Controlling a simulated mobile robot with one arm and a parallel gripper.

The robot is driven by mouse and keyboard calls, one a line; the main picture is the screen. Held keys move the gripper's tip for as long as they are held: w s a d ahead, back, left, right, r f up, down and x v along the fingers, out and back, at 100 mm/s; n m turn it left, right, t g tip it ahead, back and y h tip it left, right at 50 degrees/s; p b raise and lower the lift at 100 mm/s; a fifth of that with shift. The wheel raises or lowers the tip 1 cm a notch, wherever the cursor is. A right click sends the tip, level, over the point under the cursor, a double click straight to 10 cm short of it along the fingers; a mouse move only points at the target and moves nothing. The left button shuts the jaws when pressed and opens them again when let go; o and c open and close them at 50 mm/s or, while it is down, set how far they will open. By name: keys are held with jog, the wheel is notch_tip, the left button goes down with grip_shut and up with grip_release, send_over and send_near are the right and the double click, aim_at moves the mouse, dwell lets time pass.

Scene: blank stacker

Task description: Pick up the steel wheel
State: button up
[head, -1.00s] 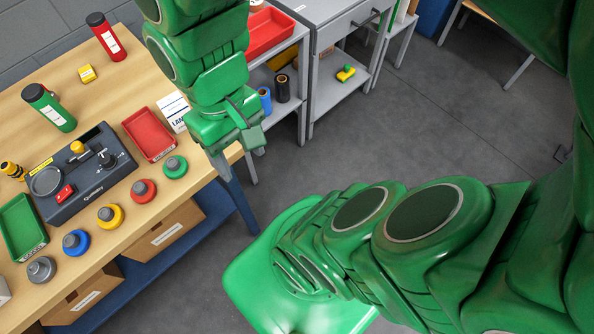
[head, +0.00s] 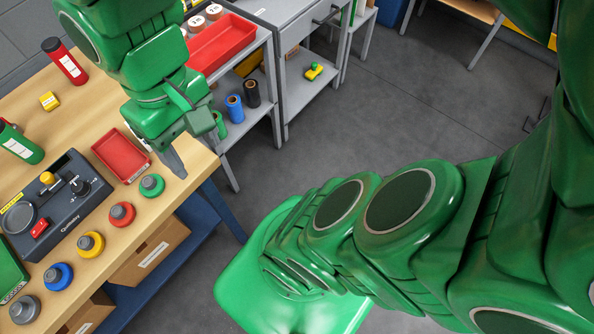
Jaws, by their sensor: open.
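The steel wheel (head: 24,308) is a grey round knob-like piece near the front edge of the wooden table, at the lower left of the head view. It ends a row with a blue wheel (head: 58,276), a yellow wheel (head: 90,244), a red wheel (head: 121,214) and a green wheel (head: 152,185). My gripper (head: 194,146) is open over the table's right end, beyond the green wheel and well away from the steel wheel. No object shows between its fingers.
A dark control box (head: 75,222) stands behind the wheels. A red tray (head: 121,156) and a green tray (head: 10,272) flank it. Red (head: 65,62) and green (head: 18,143) cylinders stand farther back. A grey shelf unit (head: 262,100) is beyond the table; open floor lies right.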

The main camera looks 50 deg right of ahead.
jog(key=w+a+n+t+y, duration=0.1)
jog(key=w+a+t, duration=0.1)
jog(key=w+a, duration=0.5)
notch_tip(320, 180, up, 2)
jog(key=n+t+y, duration=0.1)
jog(key=t+y, duration=0.5)
jog(key=t, duration=0.3)
send_over(20, 313)
jog(key=shift+s+f+t+h, duration=1)
jog(key=shift+s+t+h, duration=1.4)
jog(key=shift+s+t, duration=0.8)
notch_tip(20, 313, down, 21)
jog(key=shift+m, duration=0.3)
jog(key=shift+d+f+x, duration=0.15)
jog(key=shift+d+x, duration=0.05)
jog(key=shift+x, duration=0.85)
jog(key=shift+d+f+x, duration=0.15)
jog(key=shift+d+x, duration=0.05)
jog(key=shift+x, duration=0.9)
jog(key=shift+d+f+x, duration=0.1)
jog(key=shift+d+x, duration=0.1)
jog(key=shift+x, duration=1.7)
